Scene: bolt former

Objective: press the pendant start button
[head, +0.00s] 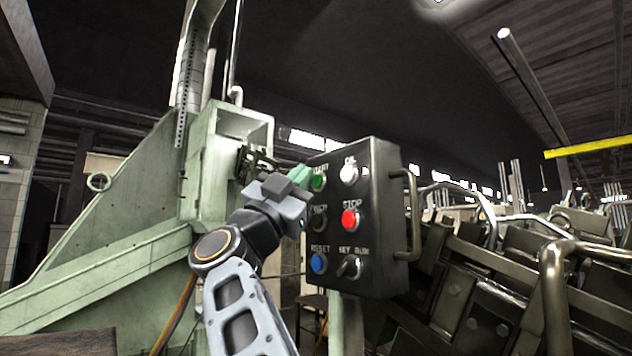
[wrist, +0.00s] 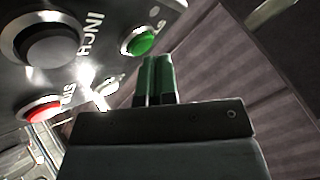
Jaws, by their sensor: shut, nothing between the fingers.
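The pendant (head: 378,250) is a dark box with several labelled buttons. Its green start button (head: 318,181) sits at the top left under a partly hidden label; in the wrist view it shows as a green button (wrist: 139,41) with a metal ring. My gripper (head: 300,174) is shut and empty, with green fingers (wrist: 157,62) pressed together. In the head view the fingertips overlap the left edge of the pendant beside the start button. In the wrist view the tips lie just below and right of the button, with a small gap in the picture; I cannot tell whether they touch.
The pendant also has a red stop button (head: 349,220), a white button (head: 349,172), a blue reset button (head: 318,263) and a key switch (head: 350,266). A side handle (head: 411,215) is on its right. A green machine frame (head: 205,180) stands close behind my gripper at left.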

